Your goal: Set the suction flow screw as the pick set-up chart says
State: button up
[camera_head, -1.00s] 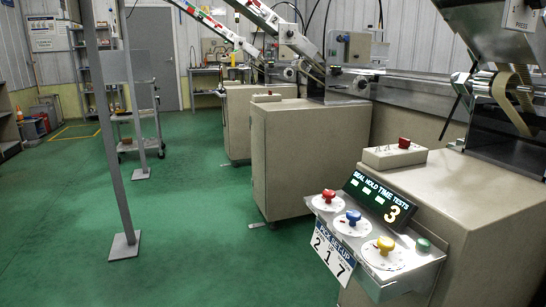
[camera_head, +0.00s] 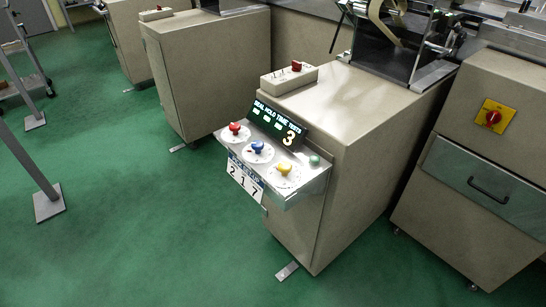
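A sloped metal panel (camera_head: 318,178) juts from the front of a beige cabinet. It carries a red knob (camera_head: 235,128), a blue knob (camera_head: 257,147) and a yellow knob (camera_head: 284,168), each on a white round dial. Which one is the suction flow screw cannot be told, and the dial marks are too small to read. The pick set-up chart (camera_head: 246,181) hangs below the panel's front edge and reads 2, 1, 7. A display (camera_head: 278,122) above the knobs reads "SEAL HOLD TIME TESTS" and 3. A green button (camera_head: 314,160) is at the panel's right end. My gripper is not in view.
A beige switch box (camera_head: 289,77) with a red button sits on the cabinet (camera_head: 350,150). Another cabinet (camera_head: 470,165) with a red rotary switch (camera_head: 493,118) and a drawer stands at right. A grey post (camera_head: 48,200) stands at left. Green floor before the panel is clear.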

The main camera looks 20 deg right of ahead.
aim_at(285, 167)
jog(key=i+j+z, duration=0.15)
jog(key=j+z, duration=0.25)
jog(key=i+j+z, duration=0.1)
jog(key=j+z, duration=0.2)
jog(key=z, duration=0.15)
